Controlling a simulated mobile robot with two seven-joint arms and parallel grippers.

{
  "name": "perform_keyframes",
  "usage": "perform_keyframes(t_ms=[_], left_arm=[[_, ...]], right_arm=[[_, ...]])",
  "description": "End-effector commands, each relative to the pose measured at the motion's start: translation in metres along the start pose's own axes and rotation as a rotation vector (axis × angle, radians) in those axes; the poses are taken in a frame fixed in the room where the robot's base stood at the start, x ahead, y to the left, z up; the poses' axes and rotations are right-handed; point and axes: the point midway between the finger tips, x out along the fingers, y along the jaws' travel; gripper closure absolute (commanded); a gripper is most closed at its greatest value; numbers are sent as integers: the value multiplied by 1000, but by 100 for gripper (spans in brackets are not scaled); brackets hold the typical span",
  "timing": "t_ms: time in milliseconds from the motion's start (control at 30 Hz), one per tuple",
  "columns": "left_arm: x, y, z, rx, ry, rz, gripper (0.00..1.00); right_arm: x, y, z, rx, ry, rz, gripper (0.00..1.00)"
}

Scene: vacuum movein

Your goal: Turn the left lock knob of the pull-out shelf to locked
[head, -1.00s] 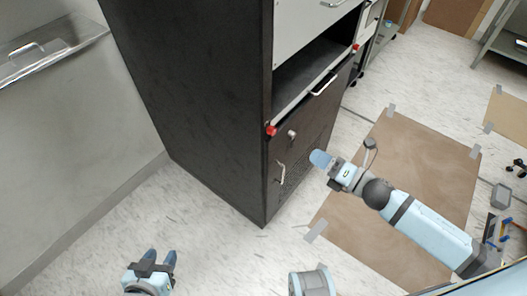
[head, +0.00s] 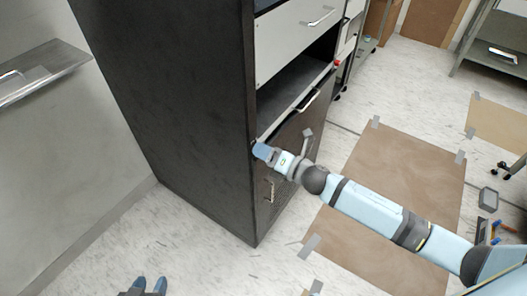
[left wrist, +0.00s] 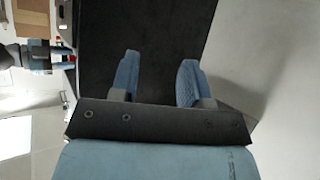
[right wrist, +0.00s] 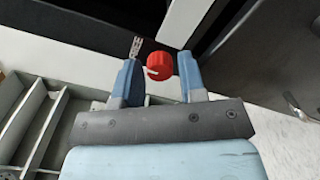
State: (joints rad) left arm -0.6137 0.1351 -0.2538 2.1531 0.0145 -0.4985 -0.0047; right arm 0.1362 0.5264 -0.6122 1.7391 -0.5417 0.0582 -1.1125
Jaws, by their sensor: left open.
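The left lock knob is red and shows in the right wrist view (right wrist: 160,66), between the fingertips of my right gripper (right wrist: 158,72), with a gap on each side. In the head view my right gripper (head: 262,151) reaches the cabinet's near front corner and hides this knob. The pull-out shelf (head: 290,98) lies in the opening below the white drawer. The red right lock knob (head: 337,62) is at its far end. My left gripper (head: 149,285) is open and empty, low over the floor; its fingers show in the left wrist view (left wrist: 160,75).
The dark cabinet (head: 165,90) stands in the middle, with a handled door (head: 269,190) below the shelf. A wall-mounted metal ledge (head: 45,72) is at the left. Brown sheets (head: 390,175) are taped to the floor at the right. Floor left of the cabinet is clear.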

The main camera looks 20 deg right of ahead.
Motion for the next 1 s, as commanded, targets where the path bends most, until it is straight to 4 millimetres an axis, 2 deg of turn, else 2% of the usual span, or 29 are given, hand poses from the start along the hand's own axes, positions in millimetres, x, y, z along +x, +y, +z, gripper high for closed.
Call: perform_keyframes(t_ms=[267,400,433,767,1000], left_arm=[[-1,0,-4,0,6,0,57],[-1,0,-3,0,6,0,57],[-1,0,-3,0,6,0,57],[-2,0,-4,2,-1,-1,57],[-6,-1,-5,5,-17,-6,57]], right_arm=[[1,0,0,1,0,0,62],[1,0,0,1,0,0,94],[1,0,0,1,0,0,97],[1,1,1,41,0,0,97],[1,2,2,178,0,-1,97]])
